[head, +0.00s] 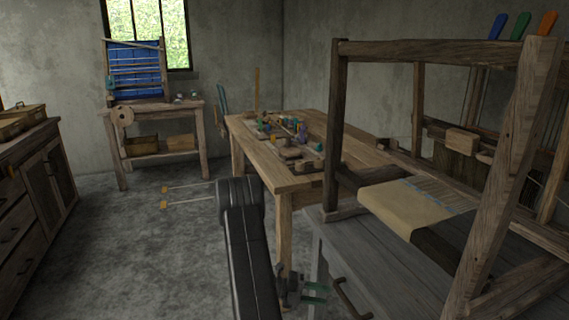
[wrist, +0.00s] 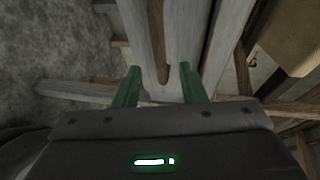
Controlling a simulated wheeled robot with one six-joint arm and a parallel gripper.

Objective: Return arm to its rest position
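My gripper (head: 316,294) has green fingers and is low in the head view, beside the grey cabinet's left edge and its dark handle. In the wrist view my gripper (wrist: 155,85) shows two green fingers standing apart, with nothing held between them. Grey wooden boards lie beyond the fingertips. My dark arm comes down through the middle of the head view, with the gripper to the right of its lower end.
A wooden table (head: 285,177) with small colored items stands behind. A small loom (head: 136,75) sits on a back table. Drawers (head: 35,190) stand at left. Grey floor is open at left center.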

